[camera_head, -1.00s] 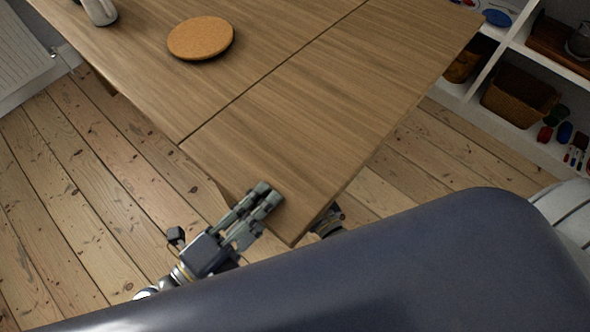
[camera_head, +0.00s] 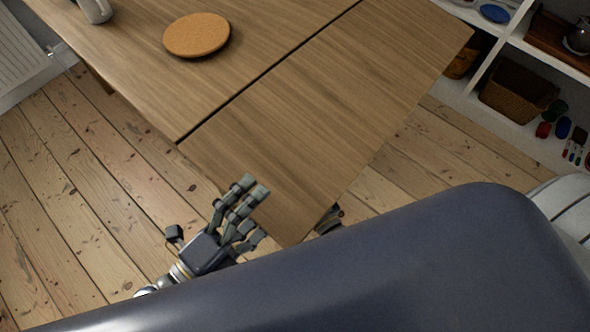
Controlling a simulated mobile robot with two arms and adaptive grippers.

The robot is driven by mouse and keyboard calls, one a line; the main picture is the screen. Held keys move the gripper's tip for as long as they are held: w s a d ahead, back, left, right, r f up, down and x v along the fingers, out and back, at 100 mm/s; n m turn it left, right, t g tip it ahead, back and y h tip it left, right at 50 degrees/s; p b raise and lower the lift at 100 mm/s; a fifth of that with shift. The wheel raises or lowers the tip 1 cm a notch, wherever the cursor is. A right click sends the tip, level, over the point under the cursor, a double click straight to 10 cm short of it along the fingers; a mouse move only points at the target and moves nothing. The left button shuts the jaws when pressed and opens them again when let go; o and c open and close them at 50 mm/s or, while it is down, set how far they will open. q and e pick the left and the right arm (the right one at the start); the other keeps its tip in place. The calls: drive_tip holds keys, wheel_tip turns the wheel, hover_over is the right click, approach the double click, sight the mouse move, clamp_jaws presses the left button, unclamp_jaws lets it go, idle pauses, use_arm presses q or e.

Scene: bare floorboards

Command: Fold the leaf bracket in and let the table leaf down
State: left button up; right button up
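The wooden table leaf (camera_head: 325,115) is the near right part of the tabletop, with a dark seam between it and the fixed top (camera_head: 130,75). It tilts slightly down away from the seam. My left gripper (camera_head: 252,212) is at the leaf's near left edge, its fingers spread and empty; its fingertips overlap the leaf's edge in the picture, and I cannot tell if they touch. A small part of what looks like my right wrist (camera_head: 329,221) shows beside the leaf's near corner. The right gripper is hidden. The leaf bracket is out of sight, below the leaf.
A round cork mat (camera_head: 196,35) and a pale grey object (camera_head: 95,9) are on the fixed top. A white shelf unit (camera_head: 493,62) with a basket (camera_head: 517,97) stands at the right. A radiator (camera_head: 18,55) is at the upper left. Floorboards beside the table are bare.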

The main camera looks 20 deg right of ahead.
sight(265, 214)
use_arm(q)
drive_tip(key=shift+s+d+f+m+b, duration=0.1)
drive_tip(key=shift+f+m+b, duration=1.2)
drive_tip(key=shift+f+b, duration=0.7)
drive_tip(key=shift+f, duration=0.1)
drive_tip(key=shift+f+m+b, duration=0.4)
drive_tip(key=shift+f+b, duration=0.3)
drive_tip(key=shift+f, duration=0.2)
drive_tip(key=shift+w+a+f+m+b, duration=0.15)
drive_tip(key=shift+f+m+b, duration=0.2)
drive_tip(key=shift+f+b, duration=0.2)
drive_tip(key=shift+w+a+f+m+b, duration=0.15)
drive_tip(key=shift+f+m+b, duration=0.15)
drive_tip(key=shift+f+b, duration=0.2)
drive_tip(key=shift+w+f+m+b, duration=0.15)
drive_tip(key=shift+f+m+b, duration=0.2)
drive_tip(key=shift+f+b, duration=0.2)
drive_tip(key=shift+w+a+f+m+b, duration=0.2)
drive_tip(key=shift+w+f+m+b, duration=0.2)
drive_tip(key=shift+f+b, duration=0.4)
drive_tip(key=shift+w+a+f+m+b, duration=0.15)
drive_tip(key=shift+w+f+m+b, duration=0.1)
drive_tip(key=shift+f+m+b, duration=0.4)
drive_tip(key=shift+w+a+f+m+b, duration=0.2)
drive_tip(key=shift+w+f+m+b, duration=0.15)
drive_tip(key=shift+f+b, duration=0.55)
